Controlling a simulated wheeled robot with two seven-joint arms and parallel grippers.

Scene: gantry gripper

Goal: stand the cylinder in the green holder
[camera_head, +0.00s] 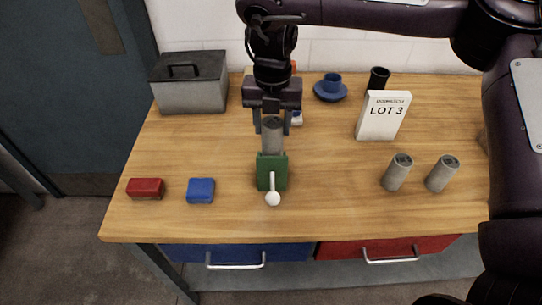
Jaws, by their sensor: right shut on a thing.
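The green holder (264,173) stands on the wooden table near the front middle, with a white ball-ended lever (272,195) on its front. A grey cylinder (272,138) is upright directly above the holder, its lower end at the holder's top. I cannot tell how deep it sits in the holder. My right gripper (272,127) points down and is shut on this cylinder at its upper part. My left gripper is not in view.
Two more grey cylinders (397,172) (442,173) stand to the right. A red block (146,189) and a blue block (201,190) lie at left. At the back are a grey toolbox (189,83), a blue cup on a saucer (331,88), a black cup (377,79) and a LOT 3 sign (383,116).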

